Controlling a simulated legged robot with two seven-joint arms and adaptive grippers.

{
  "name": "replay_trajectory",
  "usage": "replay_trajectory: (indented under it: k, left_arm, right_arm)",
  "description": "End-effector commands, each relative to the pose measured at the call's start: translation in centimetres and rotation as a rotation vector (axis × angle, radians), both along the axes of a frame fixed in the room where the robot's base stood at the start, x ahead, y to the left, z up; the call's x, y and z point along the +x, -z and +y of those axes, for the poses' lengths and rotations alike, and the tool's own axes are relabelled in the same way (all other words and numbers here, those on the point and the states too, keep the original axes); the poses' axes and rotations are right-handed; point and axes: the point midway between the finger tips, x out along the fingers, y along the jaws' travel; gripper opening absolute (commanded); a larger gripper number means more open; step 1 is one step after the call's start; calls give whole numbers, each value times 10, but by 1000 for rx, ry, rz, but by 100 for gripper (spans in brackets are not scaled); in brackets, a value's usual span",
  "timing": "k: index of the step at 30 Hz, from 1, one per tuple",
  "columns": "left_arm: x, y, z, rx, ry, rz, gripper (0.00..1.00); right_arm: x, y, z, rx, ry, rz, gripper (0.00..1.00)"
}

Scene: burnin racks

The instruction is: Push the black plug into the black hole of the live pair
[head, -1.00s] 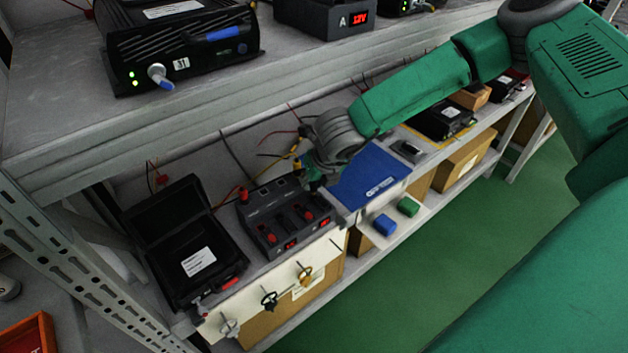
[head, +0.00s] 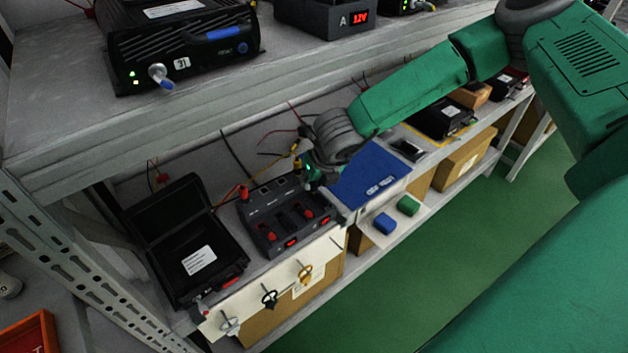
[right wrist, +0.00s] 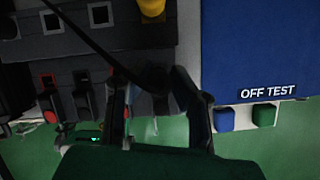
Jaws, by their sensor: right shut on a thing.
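My right gripper (head: 313,176) is at the back right of the dark two-channel unit (head: 262,222) on the lower shelf. In the right wrist view its fingers (right wrist: 158,100) are shut on the black plug (right wrist: 153,77), whose black cable runs up to the left. The plug is dark and mostly hidden between the fingers. It is over or against the unit's right part; I cannot tell whether its tip is in a hole. The black hole of the live pair cannot be made out. A red plug (head: 243,192) stands at the unit's back left. My left gripper is not in view.
An open black case (head: 190,240) lies left of the unit. A blue mat (head: 370,172) is close on the right. Blue and green blocks (head: 384,223) sit by the front edge. The upper shelf (head: 200,115) overhangs at the back left. Loose cables run behind the unit.

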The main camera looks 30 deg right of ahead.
Motion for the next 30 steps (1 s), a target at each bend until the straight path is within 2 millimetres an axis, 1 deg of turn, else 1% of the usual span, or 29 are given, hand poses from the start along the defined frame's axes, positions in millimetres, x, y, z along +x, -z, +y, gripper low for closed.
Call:
replay_trajectory:
  k: [15, 30]
  left_arm:
    - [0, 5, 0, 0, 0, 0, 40]
    - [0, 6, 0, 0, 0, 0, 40]
  right_arm:
    - [0, 9, 0, 0, 0, 0, 0]
    - [0, 11, 0, 0, 0, 0, 0]
